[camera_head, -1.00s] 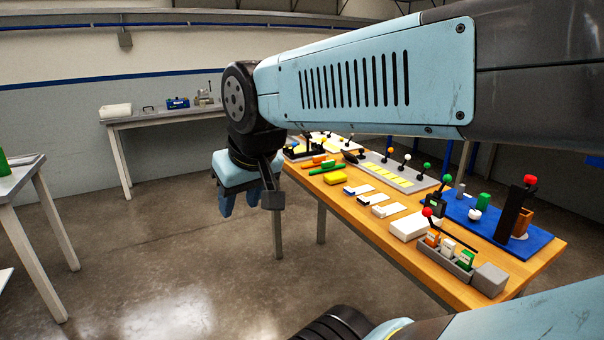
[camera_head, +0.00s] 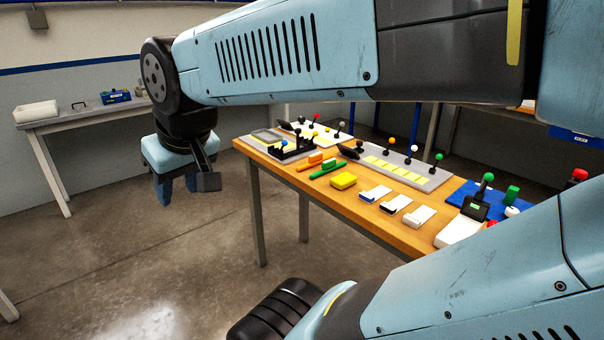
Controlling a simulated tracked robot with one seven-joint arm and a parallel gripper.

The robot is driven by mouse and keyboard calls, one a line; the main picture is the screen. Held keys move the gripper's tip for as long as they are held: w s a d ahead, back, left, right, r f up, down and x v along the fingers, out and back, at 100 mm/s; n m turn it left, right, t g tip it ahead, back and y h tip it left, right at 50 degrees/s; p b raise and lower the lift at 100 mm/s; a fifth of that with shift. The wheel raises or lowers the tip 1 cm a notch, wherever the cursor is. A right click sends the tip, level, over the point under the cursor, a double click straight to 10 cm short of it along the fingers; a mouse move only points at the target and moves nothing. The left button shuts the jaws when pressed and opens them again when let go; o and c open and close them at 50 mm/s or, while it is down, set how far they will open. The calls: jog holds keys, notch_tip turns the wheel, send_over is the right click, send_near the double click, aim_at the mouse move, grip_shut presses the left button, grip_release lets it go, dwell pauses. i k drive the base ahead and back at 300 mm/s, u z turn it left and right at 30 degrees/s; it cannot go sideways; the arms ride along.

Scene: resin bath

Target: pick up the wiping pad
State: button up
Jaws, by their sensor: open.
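A yellow pad-like block (camera_head: 343,180) lies flat near the front edge of the wooden table (camera_head: 350,209); it looks like the wiping pad, though I cannot be certain. My gripper (camera_head: 177,189) hangs over the floor to the left of the table, pointing down. Its blue fingers are apart with nothing between them. It is well clear of the yellow block.
An orange tool (camera_head: 311,162) and a green tool (camera_head: 328,169) lie behind the block, and several white blocks lie to its right. A grey plate with ball-topped levers (camera_head: 404,170) is behind. A grey side table (camera_head: 67,122) stands at the back left.

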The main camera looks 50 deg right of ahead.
aim_at(341, 181)
jog(key=u, duration=0.15)
jog(key=i, duration=0.6)
jog(key=z, duration=2.9)
jog(key=i, duration=0.5)
jog(key=u, duration=0.15)
jog(key=k, duration=0.45)
jog(key=z, duration=0.1)
jog(key=i, duration=0.15)
jog(key=z, duration=0.05)
